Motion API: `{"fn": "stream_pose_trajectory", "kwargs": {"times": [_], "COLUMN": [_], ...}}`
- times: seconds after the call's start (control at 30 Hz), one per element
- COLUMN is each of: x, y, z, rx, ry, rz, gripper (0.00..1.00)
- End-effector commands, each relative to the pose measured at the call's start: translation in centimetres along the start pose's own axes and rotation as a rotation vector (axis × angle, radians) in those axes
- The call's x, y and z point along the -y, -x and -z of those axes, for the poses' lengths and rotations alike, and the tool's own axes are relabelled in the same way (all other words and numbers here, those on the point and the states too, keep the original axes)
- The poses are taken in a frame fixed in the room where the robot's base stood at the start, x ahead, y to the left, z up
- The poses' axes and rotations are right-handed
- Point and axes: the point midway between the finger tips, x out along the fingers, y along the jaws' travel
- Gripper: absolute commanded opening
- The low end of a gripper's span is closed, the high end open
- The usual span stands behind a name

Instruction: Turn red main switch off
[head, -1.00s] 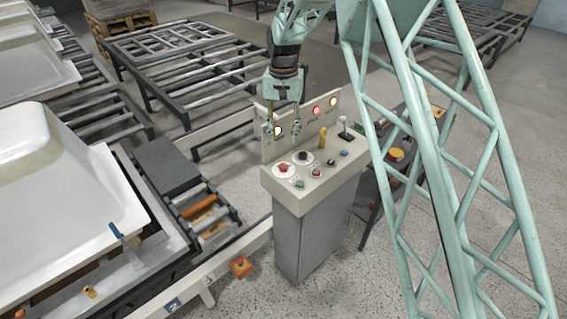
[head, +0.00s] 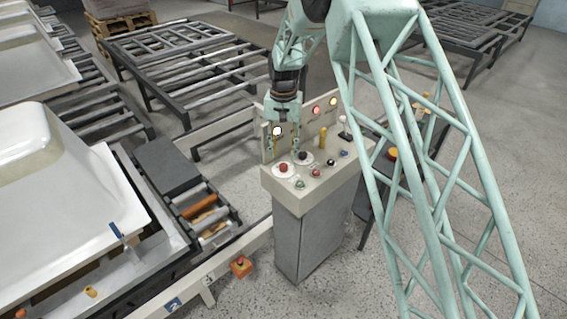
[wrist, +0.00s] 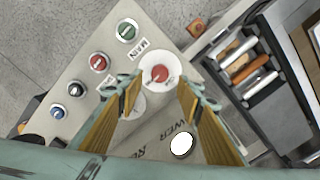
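The red main switch (head: 283,168) is a red rotary knob on a round white plate on top of the control console. In the wrist view the red switch (wrist: 159,74) lies just beyond the fingertips, roughly centred between them, beside a label reading "MAIN". My gripper (head: 283,152) points down over the console, just behind the red switch. In the wrist view my gripper (wrist: 160,95) is open, with yellow pads apart and nothing between them. Contact with the knob is not visible. A black knob (head: 303,157) on a second white plate is partly hidden by a finger.
The upright back panel with lit lamps (head: 316,110) rises close to my gripper.

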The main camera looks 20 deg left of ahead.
Motion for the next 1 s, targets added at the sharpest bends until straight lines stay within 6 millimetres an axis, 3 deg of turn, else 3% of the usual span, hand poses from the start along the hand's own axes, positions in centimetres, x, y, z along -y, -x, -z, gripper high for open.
{"fn": "stream_pose_trajectory", "kwargs": {"times": [0.23, 0.5, 1.0], "x": [0.0, 0.0, 0.0], "y": [-3.3, -5.5, -6.1], "z": [-0.1, 0.0, 0.0], "rx": [0.002, 0.001, 0.000], "ry": [0.000, 0.000, 0.000], "rz": [-0.001, 0.000, 0.000], "gripper": [0.34, 0.34, 0.31]}}
